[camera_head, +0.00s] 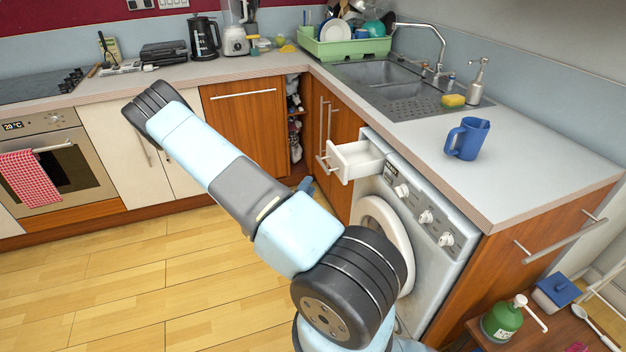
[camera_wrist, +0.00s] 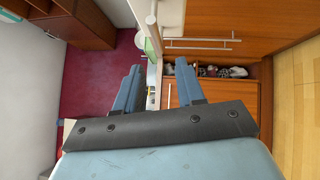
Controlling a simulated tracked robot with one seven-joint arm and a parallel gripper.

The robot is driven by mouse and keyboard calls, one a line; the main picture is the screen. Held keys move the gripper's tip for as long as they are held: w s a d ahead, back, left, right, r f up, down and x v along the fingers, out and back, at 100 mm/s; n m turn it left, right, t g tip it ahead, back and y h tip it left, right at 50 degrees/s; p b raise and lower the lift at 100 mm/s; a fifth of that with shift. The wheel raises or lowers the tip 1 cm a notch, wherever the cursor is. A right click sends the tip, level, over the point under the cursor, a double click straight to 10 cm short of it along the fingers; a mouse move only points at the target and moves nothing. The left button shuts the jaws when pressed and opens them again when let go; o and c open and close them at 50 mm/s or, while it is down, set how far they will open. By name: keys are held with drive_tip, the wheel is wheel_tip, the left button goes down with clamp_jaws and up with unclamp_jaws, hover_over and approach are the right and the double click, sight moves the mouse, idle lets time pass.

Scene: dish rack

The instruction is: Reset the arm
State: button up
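In the head view my arm rises from the bottom and reaches up and to the left over the kitchen floor. My gripper (camera_wrist: 158,68) shows in the wrist view with its two blue fingers apart and nothing between them. In the head view the gripper is mostly hidden behind the arm; a small blue part beside the cabinets may belong to it. The wrist view is turned sideways, with wooden cabinets (camera_wrist: 222,22) and an open shelf beyond the fingers.
The washing machine (camera_head: 438,208) has its detergent drawer (camera_head: 352,160) pulled out close to my arm. A blue jug (camera_head: 467,139) stands on the right counter (camera_head: 520,165). A green dish rack (camera_head: 345,48) is at the back. Floor (camera_head: 130,285) to the left is clear.

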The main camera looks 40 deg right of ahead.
drive_tip(key=shift+v, duration=0.9)
drive_tip(key=shift+w+d+r, duration=0.1)
